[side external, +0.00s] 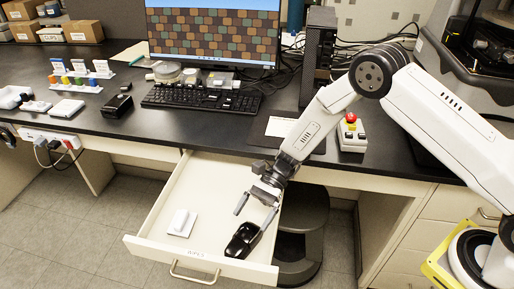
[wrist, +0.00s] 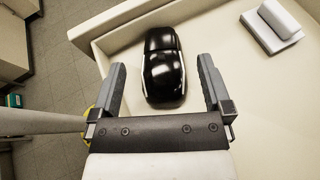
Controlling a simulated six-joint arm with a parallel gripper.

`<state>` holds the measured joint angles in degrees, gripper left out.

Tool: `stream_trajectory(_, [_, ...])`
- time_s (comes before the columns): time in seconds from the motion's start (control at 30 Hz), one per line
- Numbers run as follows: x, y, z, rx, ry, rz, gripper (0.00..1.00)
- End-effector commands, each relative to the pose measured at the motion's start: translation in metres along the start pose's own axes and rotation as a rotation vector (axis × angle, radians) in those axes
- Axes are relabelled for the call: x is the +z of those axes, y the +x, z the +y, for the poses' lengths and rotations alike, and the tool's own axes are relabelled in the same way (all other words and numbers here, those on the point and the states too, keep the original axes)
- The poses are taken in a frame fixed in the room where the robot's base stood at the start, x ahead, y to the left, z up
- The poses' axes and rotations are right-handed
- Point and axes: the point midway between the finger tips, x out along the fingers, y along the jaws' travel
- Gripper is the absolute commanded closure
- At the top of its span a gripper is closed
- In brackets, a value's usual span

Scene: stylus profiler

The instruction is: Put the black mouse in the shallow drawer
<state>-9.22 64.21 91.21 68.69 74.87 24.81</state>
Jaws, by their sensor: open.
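The black mouse (side external: 242,240) lies on the floor of the open shallow drawer (side external: 150,238), near the drawer's front right corner. In the wrist view the mouse (wrist: 163,70) is glossy black with light side edges, and it lies between and ahead of my fingers near the drawer wall (wrist: 95,40). My gripper (side external: 256,206) is open above the drawer, over the mouse's far side. In the wrist view my gripper (wrist: 161,85) has its two fingers apart on either side of the mouse, with visible space on both sides.
A white block on a pad (side external: 181,223) lies in the drawer's left part. The desk above holds a keyboard (side external: 202,98), a monitor (side external: 213,35) and a red stop button box (side external: 351,132). A dark stool (side external: 303,225) stands right of the drawer.

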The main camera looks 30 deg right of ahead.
Motion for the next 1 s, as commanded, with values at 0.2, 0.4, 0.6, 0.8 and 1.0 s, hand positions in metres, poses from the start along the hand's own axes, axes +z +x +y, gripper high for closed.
stream_trajectory(0.2, [0.023, -0.009, 0.000, 0.000, -0.001, 0.001, 0.00])
stream_trajectory(0.4, [0.034, -0.014, 0.000, 0.000, 0.001, 0.000, 0.00])
stream_trajectory(0.6, [0.036, -0.015, 0.000, 0.000, 0.002, -0.001, 0.00])
stream_trajectory(0.8, [0.036, -0.015, 0.000, 0.000, 0.001, 0.000, 0.00])
stream_trajectory(1.0, [0.036, -0.015, 0.000, 0.000, 0.001, 0.000, 0.00])
